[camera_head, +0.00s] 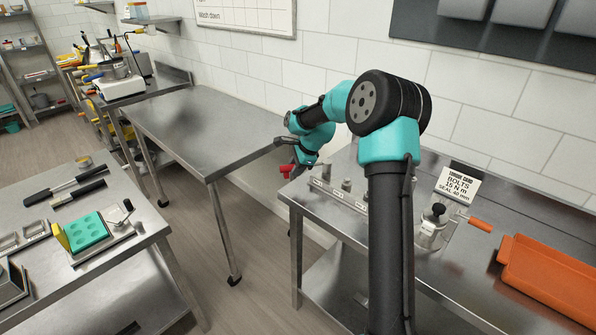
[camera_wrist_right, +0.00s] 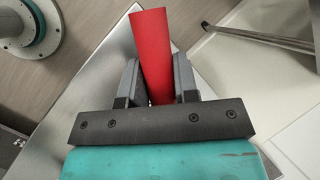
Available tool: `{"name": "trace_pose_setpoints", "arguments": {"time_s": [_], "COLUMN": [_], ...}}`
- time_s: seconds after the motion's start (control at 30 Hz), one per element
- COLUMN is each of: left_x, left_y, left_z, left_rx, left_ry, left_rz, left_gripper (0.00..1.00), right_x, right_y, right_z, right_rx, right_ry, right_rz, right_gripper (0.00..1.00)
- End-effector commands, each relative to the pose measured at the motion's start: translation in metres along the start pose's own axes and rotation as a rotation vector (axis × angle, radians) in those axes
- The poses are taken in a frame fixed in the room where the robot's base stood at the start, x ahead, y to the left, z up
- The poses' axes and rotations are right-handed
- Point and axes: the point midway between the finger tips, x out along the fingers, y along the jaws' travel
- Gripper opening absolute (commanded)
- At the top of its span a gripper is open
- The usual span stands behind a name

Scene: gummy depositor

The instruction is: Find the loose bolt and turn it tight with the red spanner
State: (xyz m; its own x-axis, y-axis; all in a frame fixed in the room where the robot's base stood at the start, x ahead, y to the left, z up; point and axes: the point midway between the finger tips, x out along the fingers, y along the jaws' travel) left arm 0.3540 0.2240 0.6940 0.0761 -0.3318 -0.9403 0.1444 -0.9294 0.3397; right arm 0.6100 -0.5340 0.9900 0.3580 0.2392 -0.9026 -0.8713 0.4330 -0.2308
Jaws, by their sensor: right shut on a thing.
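My right gripper (camera_head: 289,148) is beyond the near right bench, over its left end. In the right wrist view my right gripper (camera_wrist_right: 155,85) is shut on the red spanner (camera_wrist_right: 152,45), whose red handle stands between the two fingers. In the head view a small bit of the red spanner (camera_head: 287,169) shows below the gripper. A metal strip with several bolts (camera_head: 346,185) and small labels lies on the right bench, partly behind my right arm. Which bolt is loose cannot be told. My left gripper is not in view.
The middle table (camera_head: 205,130) is bare. A left bench (camera_head: 120,225) holds a teal mould (camera_head: 87,230).

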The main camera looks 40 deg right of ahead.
Motion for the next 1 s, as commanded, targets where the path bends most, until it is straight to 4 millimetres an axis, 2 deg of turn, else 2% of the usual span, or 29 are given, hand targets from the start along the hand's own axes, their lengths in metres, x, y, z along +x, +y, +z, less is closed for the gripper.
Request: {"name": "trace_pose_setpoints", "arguments": {"time_s": [0.27, 0.57, 1.0], "left_x": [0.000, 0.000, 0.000], "left_y": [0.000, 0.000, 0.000], "left_z": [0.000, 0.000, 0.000], "left_rx": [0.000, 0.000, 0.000], "left_ry": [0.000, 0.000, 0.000], "left_rz": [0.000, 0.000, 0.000], "left_gripper": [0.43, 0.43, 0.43], "right_x": [0.003, 0.001, -0.013], "right_y": [-0.016, -0.017, -0.021], "right_z": [-0.003, -0.002, 0.004], "right_rx": [0.127, 0.131, 0.131], "right_ry": [0.033, 0.034, 0.033], "right_rz": [-0.054, -0.056, -0.055], "right_gripper": [0.00, 0.00, 0.00]}}
